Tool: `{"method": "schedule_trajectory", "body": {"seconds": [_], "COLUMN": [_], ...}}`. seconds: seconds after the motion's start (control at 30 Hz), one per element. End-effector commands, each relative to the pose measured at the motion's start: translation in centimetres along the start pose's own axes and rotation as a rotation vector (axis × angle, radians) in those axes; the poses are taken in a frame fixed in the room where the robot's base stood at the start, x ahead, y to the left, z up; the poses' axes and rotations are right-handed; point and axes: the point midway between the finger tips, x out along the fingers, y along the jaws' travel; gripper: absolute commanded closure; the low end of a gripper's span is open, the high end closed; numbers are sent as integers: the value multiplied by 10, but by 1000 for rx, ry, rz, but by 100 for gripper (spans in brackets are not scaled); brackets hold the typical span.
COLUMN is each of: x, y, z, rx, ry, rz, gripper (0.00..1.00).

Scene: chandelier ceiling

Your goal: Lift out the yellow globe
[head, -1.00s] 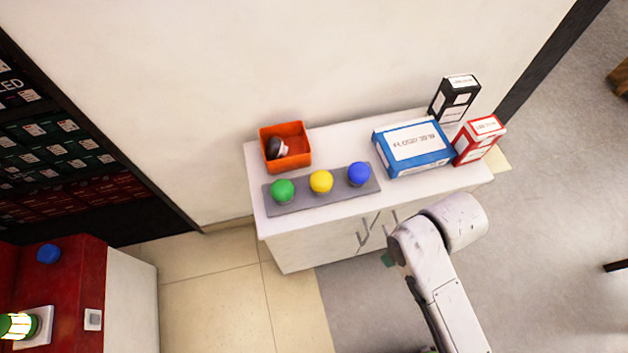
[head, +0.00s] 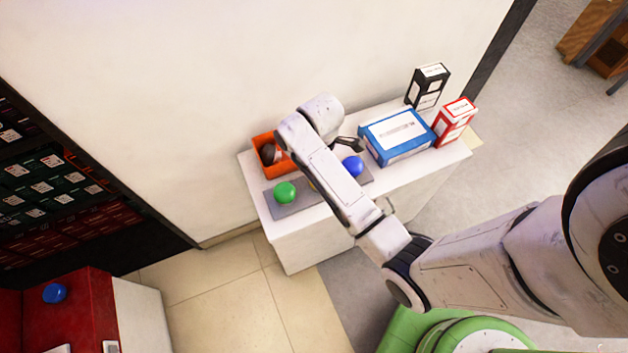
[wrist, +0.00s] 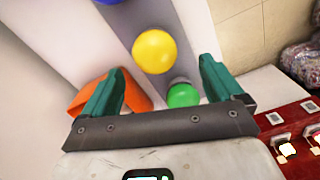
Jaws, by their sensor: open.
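The yellow globe (wrist: 155,52) shows whole in the wrist view, on the grey holder (head: 283,208) between the green globe (wrist: 183,95) and the blue globe (head: 353,166). In the head view my arm covers nearly all of the yellow globe. My gripper (wrist: 161,64) is open and empty, its green fingers spread. In the wrist view the yellow globe appears between and just beyond the fingertips, apart from them. The green globe (head: 285,192) shows clear of the arm in the head view.
On the white cabinet (head: 420,163), an orange bin (head: 261,147) with a dark object inside stands behind the holder. A blue box (head: 396,136), black box (head: 428,86) and red-white box (head: 454,121) stand at the right. A wall rises behind.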

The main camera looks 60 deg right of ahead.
Motion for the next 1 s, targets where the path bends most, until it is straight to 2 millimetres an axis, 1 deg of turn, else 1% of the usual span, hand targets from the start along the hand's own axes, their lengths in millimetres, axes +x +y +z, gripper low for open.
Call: {"method": "schedule_trajectory", "body": {"seconds": [0.03, 0.1, 0.33, 0.5, 0.63, 0.73, 0.93, 0.97, 1.0], "x": [7, 14, 28, 50, 66, 72, 72, 72, 72], "y": [0, 0, 2, 6, 6, 6, 6, 6, 6], "z": [0, 0, 0, -1, -1, -1, -1, -1, -1], "rx": [1, 1, 1, 2, 1, 1, 1, 1, 1], "ry": [-1, -1, 0, -1, 0, 0, 1, 1, 1], "rz": [-1, -1, -1, -2, -1, 1, 1, 1, 1], "gripper": [6, 6, 6, 6, 6, 6, 6, 7, 11]}}
